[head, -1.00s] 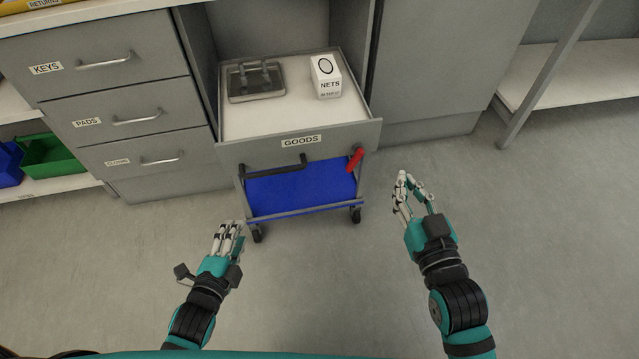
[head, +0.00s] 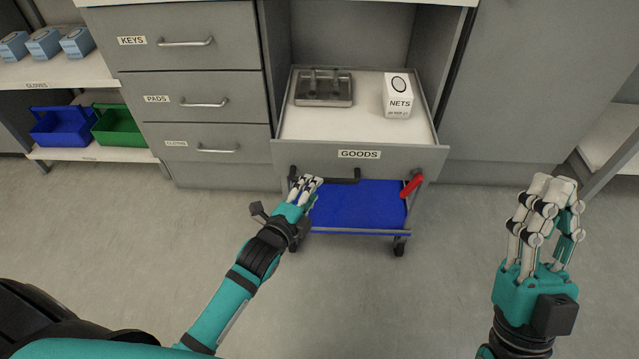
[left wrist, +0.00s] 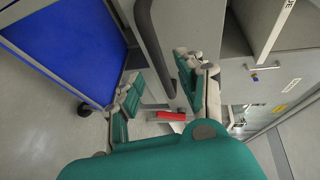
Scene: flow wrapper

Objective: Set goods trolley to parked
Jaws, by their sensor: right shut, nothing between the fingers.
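The goods trolley (head: 360,155) stands in the cabinet bay, its GOODS front panel facing me, with a blue lower shelf (head: 360,205) and castors. A black handle (head: 342,180) runs below the panel, and a red lever (head: 412,186) slants at its right. My left gripper (head: 312,184) is at the handle's left end. In the left wrist view its fingers (left wrist: 160,85) are apart, with the black handle (left wrist: 145,30) just beyond them; contact cannot be told. A red part (left wrist: 172,116) shows low between them. My right gripper (head: 550,188) is shut and empty, right of the trolley.
A metal tray (head: 323,90) and a white NETS box (head: 398,95) sit on the trolley's top. Closed drawers (head: 195,90) stand left. Blue (head: 60,125) and green (head: 118,128) bins sit on a far-left shelf. The floor (head: 390,300) in front is clear.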

